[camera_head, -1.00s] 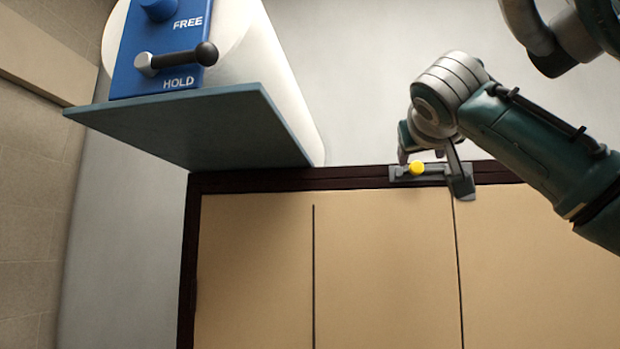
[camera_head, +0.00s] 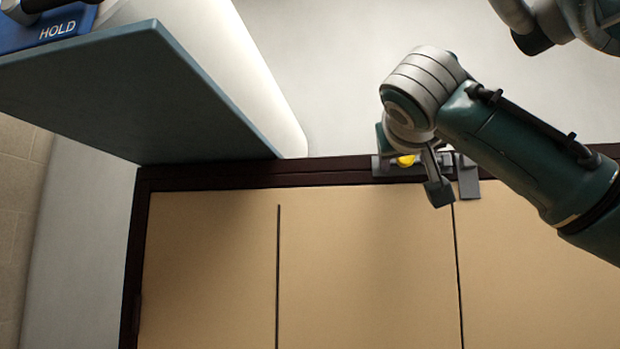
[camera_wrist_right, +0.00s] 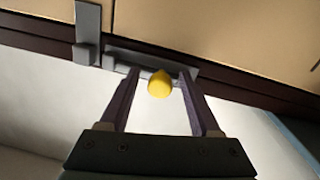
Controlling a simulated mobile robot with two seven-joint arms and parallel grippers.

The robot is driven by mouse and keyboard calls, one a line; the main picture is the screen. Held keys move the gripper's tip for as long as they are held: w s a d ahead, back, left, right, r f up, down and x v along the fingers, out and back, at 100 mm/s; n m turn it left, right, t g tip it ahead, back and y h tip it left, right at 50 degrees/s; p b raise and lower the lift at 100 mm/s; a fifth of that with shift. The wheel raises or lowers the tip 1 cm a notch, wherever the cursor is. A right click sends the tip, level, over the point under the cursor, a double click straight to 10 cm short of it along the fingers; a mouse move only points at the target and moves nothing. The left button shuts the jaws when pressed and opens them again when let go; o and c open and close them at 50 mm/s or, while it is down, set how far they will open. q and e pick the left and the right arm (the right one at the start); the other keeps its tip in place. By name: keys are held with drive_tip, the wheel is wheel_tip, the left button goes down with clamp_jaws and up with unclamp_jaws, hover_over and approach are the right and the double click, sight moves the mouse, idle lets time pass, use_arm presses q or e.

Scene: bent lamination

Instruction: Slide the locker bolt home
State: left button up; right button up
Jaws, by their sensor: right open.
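The locker bolt has a yellow knob (camera_head: 406,160) on a grey mounting plate (camera_head: 381,166), fixed on the dark top rail of the locker. A grey keeper (camera_head: 469,182) sits to its right, by the door seam. In the right wrist view, the knob (camera_wrist_right: 160,84) stands between the two fingers of my open right gripper (camera_wrist_right: 159,72), with a visible gap on each side. The keeper (camera_wrist_right: 87,30) is at upper left there. In the head view, my right gripper (camera_head: 412,172) partly hides the plate and bolt. My left gripper is not in view.
Tan locker doors (camera_head: 360,260) fill the lower middle. A blue-grey shelf (camera_head: 140,95) juts out at upper left, with a blue panel marked HOLD (camera_head: 50,30) on it. The pale wall (camera_head: 310,60) above the locker is clear between the shelf and my arm.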

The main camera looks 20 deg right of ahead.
clamp_jaws()
idle(0.4)
drive_tip(key=shift+d+f, duration=0.1)
drive_tip(key=shift+d, duration=0.05)
idle(0.8)
